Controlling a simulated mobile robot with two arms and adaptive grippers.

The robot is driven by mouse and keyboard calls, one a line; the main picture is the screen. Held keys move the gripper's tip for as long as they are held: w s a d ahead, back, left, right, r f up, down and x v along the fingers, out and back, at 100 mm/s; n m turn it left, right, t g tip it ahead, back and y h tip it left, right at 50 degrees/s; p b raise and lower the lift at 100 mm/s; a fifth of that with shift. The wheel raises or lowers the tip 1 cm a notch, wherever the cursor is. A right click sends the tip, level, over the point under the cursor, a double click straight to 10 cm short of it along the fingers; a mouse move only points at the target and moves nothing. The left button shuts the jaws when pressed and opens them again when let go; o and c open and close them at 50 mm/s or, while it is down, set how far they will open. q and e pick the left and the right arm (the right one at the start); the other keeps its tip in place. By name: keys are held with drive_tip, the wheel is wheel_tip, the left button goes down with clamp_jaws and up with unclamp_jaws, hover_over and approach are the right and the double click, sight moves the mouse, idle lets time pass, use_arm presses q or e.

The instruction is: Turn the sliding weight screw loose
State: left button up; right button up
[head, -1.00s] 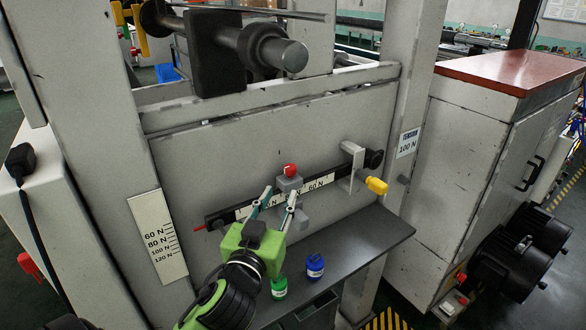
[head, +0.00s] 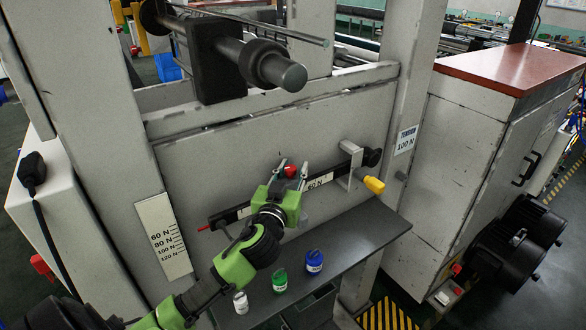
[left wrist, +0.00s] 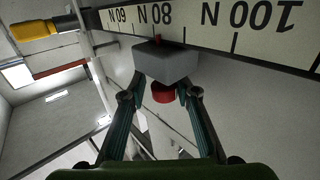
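The red screw (head: 290,171) shows on the sliding weight on the scale beam (head: 320,180) of the machine. In the left wrist view, the red screw (left wrist: 163,93) stands out from the grey sliding weight (left wrist: 165,63), whose red pointer (left wrist: 157,38) is near the 80 N mark. My left gripper (head: 291,171) is open. Its fingertips also show in the left wrist view (left wrist: 160,95), one on each side of the screw with gaps between. I cannot tell how deep the screw sits between them. My right gripper is not in view.
A yellow handle (head: 374,185) is at the beam's right end. A grey shelf (head: 350,235) below carries a blue bottle (head: 314,262), a green bottle (head: 280,281) and a white bottle (head: 240,302). A dark roller (head: 270,60) projects above.

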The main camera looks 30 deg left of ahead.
use_arm(q)
drive_tip(key=shift+a, duration=0.1)
clamp_jaws()
drive_tip(key=shift+f, duration=0.1)
idle(1.0)
drive_tip(key=shift+c, duration=0.9)
unclamp_jaws()
drive_tip(key=shift+o, duration=0.9)
drive_tip(key=shift+d, duration=0.35)
drive_tip(key=shift+a, duration=0.2)
drive_tip(key=v, duration=1.2)
